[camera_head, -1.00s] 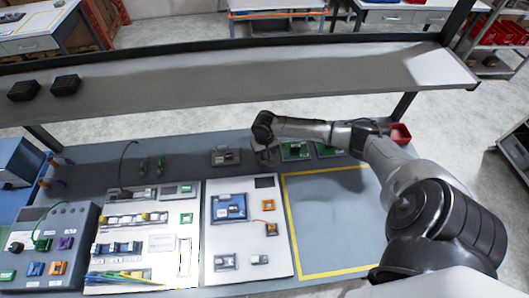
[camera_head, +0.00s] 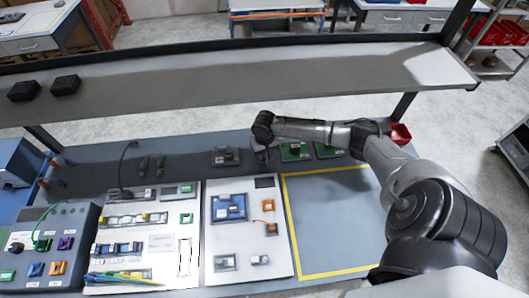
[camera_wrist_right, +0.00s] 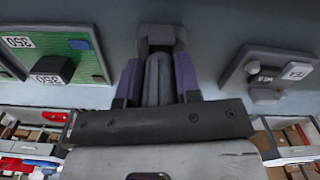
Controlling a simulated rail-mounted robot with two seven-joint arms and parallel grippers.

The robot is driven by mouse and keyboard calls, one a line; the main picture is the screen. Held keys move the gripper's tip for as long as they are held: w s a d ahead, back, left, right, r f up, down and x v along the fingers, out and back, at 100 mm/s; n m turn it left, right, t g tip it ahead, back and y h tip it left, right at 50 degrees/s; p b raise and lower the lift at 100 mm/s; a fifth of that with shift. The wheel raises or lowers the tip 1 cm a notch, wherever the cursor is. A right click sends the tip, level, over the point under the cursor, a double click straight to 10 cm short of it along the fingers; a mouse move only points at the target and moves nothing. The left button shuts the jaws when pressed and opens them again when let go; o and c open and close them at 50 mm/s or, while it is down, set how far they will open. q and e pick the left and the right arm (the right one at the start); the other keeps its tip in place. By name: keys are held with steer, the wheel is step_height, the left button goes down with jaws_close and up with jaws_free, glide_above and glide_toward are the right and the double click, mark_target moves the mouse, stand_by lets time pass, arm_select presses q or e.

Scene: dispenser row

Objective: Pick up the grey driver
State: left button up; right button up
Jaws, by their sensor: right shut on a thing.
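My right gripper (camera_head: 264,158) is at the back of the workbench, between a grey dispenser-like unit and a green board. In the right wrist view my right gripper (camera_wrist_right: 157,85) has its two purple-grey fingers closed on the sides of the grey driver (camera_wrist_right: 157,78). The driver shows as a grey rounded body between the fingers, with a darker block at its far end. In the head view the driver is hard to make out at the gripper. My left gripper is not in view.
A grey unit (camera_head: 225,156) stands just left of the gripper, and green boards (camera_head: 295,151) lie just right. A white panel (camera_head: 240,268) with modules lies in front. The yellow-outlined area (camera_head: 325,220) is clear. A long shelf (camera_head: 220,85) runs above the bench's back.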

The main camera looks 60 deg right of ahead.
step_height(320, 180, up, 10)
steer(key=shift+f, duration=0.15)
stand_by(0.3)
steer(key=o, duration=0.4)
steer(key=shift+c, duration=0.2)
jaws_close()
steer(key=shift+r+p, duration=0.25)
steer(key=shift+p, duration=0.05)
